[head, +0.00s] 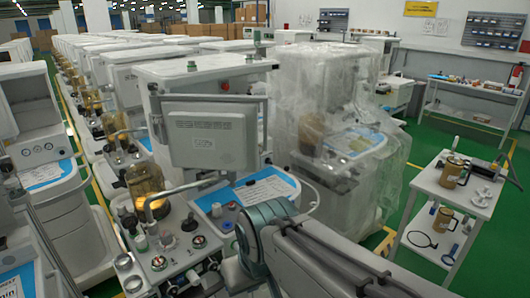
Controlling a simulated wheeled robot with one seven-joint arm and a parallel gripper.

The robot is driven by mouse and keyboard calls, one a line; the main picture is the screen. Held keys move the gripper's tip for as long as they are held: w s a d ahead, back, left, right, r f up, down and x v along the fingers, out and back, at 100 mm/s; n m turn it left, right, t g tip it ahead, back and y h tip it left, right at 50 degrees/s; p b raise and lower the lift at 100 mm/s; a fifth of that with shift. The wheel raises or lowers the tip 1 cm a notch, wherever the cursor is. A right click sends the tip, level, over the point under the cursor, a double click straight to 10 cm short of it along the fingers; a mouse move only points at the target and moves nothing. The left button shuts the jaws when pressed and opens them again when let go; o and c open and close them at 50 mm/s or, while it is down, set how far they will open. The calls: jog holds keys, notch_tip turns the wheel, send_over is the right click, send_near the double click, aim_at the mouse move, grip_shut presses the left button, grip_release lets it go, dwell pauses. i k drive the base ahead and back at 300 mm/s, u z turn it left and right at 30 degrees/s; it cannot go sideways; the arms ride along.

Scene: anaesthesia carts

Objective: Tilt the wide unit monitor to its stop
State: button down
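A grey monitor (208,138) on an anaesthesia cart (205,70) stands near the middle of the head view. Its plain back, with a vent grid and a small label, faces me. It looks close to upright; its exact tilt and its hinge cannot be made out. I cannot tell whether this is the wide unit. My arm comes in from the bottom right, and its teal-banded joint is just below and right of the monitor. My gripper cannot be made out; the arm's far end is hidden or out of sight.
Below the monitor are the cart's knobs, gauges, an amber canister (145,183) and a blue-white work surface (262,188). A plastic-wrapped cart (330,110) stands to the right. A small trolley (455,190) with tools is farther right. Green floor (425,150) lies between them.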

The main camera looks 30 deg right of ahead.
aim_at(208, 135)
jog(key=u, duration=0.05)
jog(key=k, duration=0.5)
jog(key=z, duration=1.1)
jog(key=i, duration=1.1)
jog(key=u, duration=0.65)
jog(key=i, duration=0.35)
jog(key=u, duration=1.4)
jog(key=k, duration=0.7)
jog(key=z, duration=0.45)
jog(key=i, duration=0.35)
jog(key=z, duration=0.05)
